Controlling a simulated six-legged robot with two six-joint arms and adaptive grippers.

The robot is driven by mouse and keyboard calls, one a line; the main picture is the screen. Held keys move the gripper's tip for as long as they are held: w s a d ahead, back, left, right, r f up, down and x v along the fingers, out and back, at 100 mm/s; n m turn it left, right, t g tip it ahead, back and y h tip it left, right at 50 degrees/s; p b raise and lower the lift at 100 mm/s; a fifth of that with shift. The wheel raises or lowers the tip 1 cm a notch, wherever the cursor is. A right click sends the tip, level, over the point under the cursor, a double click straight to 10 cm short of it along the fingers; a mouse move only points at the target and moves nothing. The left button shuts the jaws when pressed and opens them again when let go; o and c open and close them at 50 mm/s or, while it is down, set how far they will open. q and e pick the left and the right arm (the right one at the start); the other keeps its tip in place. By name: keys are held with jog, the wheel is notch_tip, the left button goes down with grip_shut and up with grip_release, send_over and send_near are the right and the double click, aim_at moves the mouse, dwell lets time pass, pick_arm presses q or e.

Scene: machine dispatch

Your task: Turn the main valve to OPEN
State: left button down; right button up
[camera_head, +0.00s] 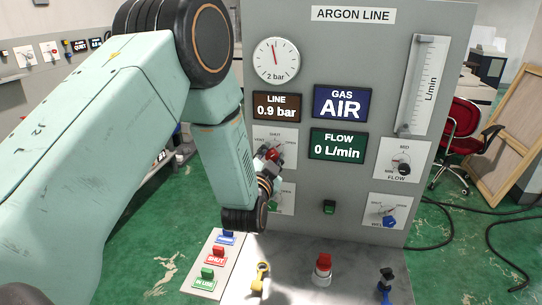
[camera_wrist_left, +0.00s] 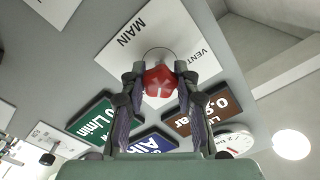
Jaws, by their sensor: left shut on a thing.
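The main valve is a red knob (camera_head: 273,154) on a white plate (camera_head: 289,163) on the grey ARGON LINE panel (camera_head: 330,20). The plate carries small position words around the knob, VENT and OPEN among them. My left gripper (camera_head: 268,156) is shut on the knob. In the left wrist view the red knob (camera_wrist_left: 159,82) sits between both fingertips, in front of the plate marked MAIN (camera_wrist_left: 125,38). The fingers partly cover the knob and plate, and I cannot tell which mark the knob points to. My right gripper is not in view.
The displays read LINE 0.9 bar (camera_head: 276,106), GAS AIR (camera_head: 340,103) and FLOW 0 L/min (camera_head: 338,145). A FLOW knob (camera_head: 401,163) is at right.

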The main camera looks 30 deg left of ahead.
pick_arm(q)
jog(key=shift+r+m, duration=0.1)
jog(key=shift+m, duration=1.1)
jog(key=c, duration=1)
grip_release()
jog(key=v, duration=1.2)
jog(key=shift+a, duration=0.1)
